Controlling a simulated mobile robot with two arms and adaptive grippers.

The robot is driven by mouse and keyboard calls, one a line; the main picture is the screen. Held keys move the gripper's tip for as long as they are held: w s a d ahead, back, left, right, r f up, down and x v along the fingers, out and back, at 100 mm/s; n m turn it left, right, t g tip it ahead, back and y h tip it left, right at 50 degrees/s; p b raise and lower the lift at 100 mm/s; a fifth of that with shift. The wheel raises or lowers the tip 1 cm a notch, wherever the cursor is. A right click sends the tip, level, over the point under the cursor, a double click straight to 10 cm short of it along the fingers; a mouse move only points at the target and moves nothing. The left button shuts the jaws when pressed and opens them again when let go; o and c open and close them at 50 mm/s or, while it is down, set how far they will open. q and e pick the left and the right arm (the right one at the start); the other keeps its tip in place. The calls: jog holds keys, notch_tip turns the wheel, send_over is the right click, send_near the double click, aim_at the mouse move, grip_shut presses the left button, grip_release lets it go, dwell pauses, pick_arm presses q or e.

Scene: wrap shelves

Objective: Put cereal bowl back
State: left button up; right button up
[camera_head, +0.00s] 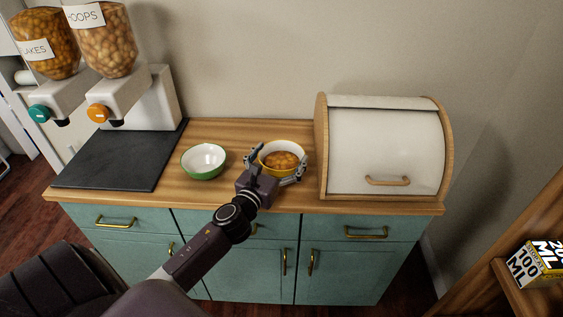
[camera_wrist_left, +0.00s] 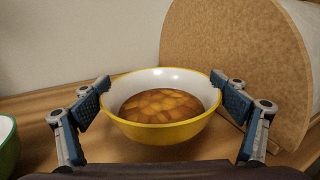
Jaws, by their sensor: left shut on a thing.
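A yellow bowl (camera_head: 273,149) with a white inside holds orange-brown cereal. It is on or just above the wooden counter, left of the bread box; I cannot tell whether it touches the counter. My left gripper (camera_head: 275,168) is shut on this bowl, with one finger on each side of it. In the left wrist view the yellow bowl (camera_wrist_left: 165,131) sits upright between the blue finger pads of my left gripper (camera_wrist_left: 163,100). A green bowl (camera_head: 204,160) with a white inside stands on the counter to the left and looks empty. My right gripper is not in view.
A bread box (camera_head: 385,150) with a closed white lid stands close on the right. Two cereal dispensers (camera_head: 105,45) stand at the back left behind a dark slab (camera_head: 120,160). Bare wooden counter (camera_head: 236,135) lies between the bowls. Teal drawers (camera_head: 245,245) are below.

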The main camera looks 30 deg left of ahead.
aim_at(273, 172)
pick_arm(q)
jog(key=shift+f, duration=0.85)
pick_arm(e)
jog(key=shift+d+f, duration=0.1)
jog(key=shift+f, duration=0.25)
pick_arm(q)
jog(key=shift+f+b, duration=0.15)
jog(key=shift+b, duration=0.15)
jog(key=o, duration=1.2)
jog(key=shift+c, duration=0.2)
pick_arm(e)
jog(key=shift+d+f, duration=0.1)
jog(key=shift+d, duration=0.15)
pick_arm(q)
jog(key=s, duration=0.3)
jog(key=s+d+b, duration=0.1)
jog(key=s, duration=0.6)
jog(key=shift+s+d+b, duration=0.3)
jog(key=shift+s+d, duration=0.05)
jog(key=shift+d, duration=0.05)
jog(key=shift+s, duration=0.6)
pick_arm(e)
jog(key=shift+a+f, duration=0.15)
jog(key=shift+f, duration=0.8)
